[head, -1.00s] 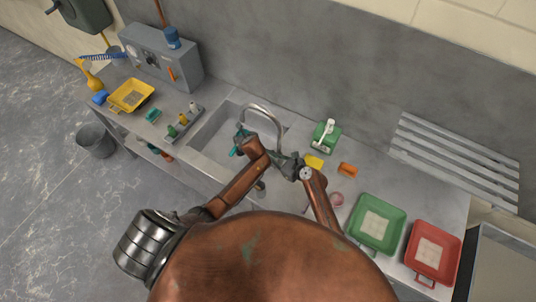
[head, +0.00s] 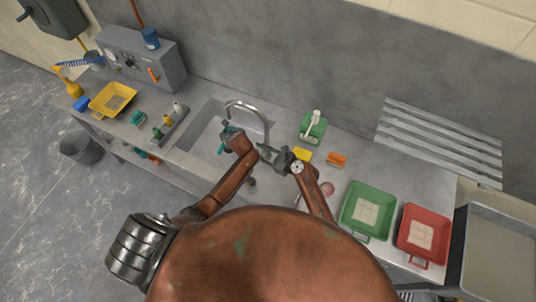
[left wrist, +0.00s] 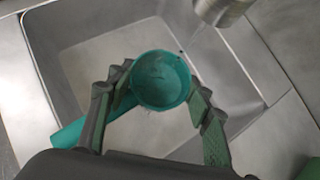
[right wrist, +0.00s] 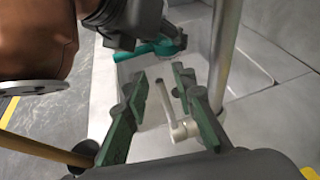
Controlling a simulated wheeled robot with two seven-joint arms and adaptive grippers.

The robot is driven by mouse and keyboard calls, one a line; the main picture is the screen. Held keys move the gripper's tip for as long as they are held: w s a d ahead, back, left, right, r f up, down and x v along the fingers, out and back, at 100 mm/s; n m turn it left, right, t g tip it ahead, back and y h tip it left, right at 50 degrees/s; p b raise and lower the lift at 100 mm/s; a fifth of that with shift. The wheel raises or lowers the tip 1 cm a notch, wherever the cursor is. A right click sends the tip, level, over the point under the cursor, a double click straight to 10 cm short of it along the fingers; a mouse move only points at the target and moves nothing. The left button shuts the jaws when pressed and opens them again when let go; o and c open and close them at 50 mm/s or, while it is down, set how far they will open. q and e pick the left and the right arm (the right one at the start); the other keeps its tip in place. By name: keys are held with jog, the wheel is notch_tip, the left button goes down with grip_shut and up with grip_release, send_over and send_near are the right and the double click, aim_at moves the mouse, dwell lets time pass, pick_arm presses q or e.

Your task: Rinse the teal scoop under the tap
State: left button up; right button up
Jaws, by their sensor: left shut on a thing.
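My left gripper (head: 230,131) is shut on the teal scoop (head: 221,148) and holds it over the sink (head: 183,152). In the left wrist view the scoop's round cup (left wrist: 162,82) opens toward the camera between the fingers, its handle pointing lower left. The tap (head: 247,106) arches over the sink; its spout end (left wrist: 220,10) shows just beyond the cup, up and right. I cannot tell if water runs. My right gripper (right wrist: 160,78) is open beside the tap column (right wrist: 225,55). The tap's pale lever (right wrist: 184,128) shows between its fingers, with no clear contact.
Green (head: 353,226) and red (head: 407,240) tubs stand farther right. A yellow tub (head: 97,107) and a bottle rack (head: 172,127) are left of the sink.

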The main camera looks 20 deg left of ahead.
jog(key=v, duration=1.1)
jog(key=shift+o, duration=0.3)
jog(key=shift+w+f, duration=0.1)
jog(key=shift+w, duration=0.05)
jog(key=shift+h, duration=0.3)
jog(key=x, duration=0.8)
jog(key=f+x, duration=0.1)
jog(key=x, duration=0.3)
jog(key=shift+d, duration=0.1)
jog(key=shift+c, duration=0.3)
grip_shut()
dwell(0.4)
